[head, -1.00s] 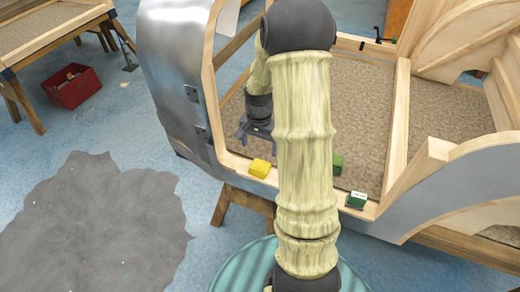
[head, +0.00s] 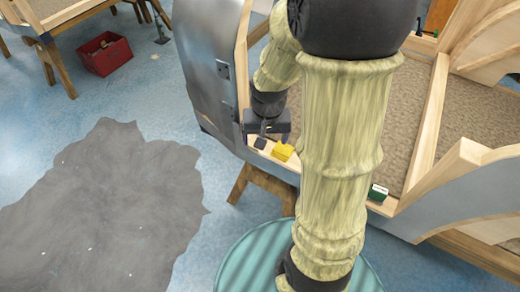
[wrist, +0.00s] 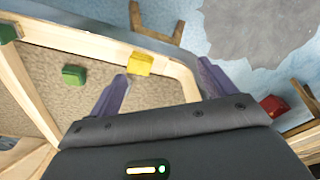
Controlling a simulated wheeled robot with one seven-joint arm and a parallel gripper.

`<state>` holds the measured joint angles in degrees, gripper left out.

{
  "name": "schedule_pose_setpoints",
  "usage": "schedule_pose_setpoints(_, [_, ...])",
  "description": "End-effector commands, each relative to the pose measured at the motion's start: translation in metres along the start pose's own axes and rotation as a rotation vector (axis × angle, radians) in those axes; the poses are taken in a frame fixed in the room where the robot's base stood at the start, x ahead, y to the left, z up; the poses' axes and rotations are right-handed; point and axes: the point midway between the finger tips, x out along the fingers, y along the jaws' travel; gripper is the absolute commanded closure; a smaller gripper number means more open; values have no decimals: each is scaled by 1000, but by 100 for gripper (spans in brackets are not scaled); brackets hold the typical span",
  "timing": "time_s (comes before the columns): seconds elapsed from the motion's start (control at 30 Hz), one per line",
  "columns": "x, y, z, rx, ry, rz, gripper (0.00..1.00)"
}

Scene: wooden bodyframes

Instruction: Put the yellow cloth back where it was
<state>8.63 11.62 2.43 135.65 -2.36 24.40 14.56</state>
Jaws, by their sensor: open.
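The yellow cloth (head: 283,151) is a small folded block resting on the wooden rail at the front edge of the bodyframe. My gripper (head: 266,134) is just above and beside it in the head view; they look close, and I cannot tell whether they touch. In the wrist view the yellow cloth (wrist: 140,64) lies beyond and between the two purple fingers, nearer the left one. My gripper (wrist: 162,84) is open with nothing between its fingers.
A green block (wrist: 73,75) lies on the brown panel inside the wooden frame. A green and white box (head: 377,193) sits on the rail farther right. A red crate (head: 104,55) stands on the floor at the back left. Grey floor (head: 95,215) at left is clear.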

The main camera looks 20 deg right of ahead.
Motion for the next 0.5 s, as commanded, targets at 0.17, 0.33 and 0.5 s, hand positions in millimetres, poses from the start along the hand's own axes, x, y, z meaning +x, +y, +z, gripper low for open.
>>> schedule_pose_setpoints(0.17, [-25, -18, 48, -248, 65, -30, 17])
schedule_pose_setpoints(0.33, [-30, -21, 63, -328, 84, -39, 17])
schedule_pose_setpoints(0.5, [-30, -21, 62, -328, 83, -39, 17])
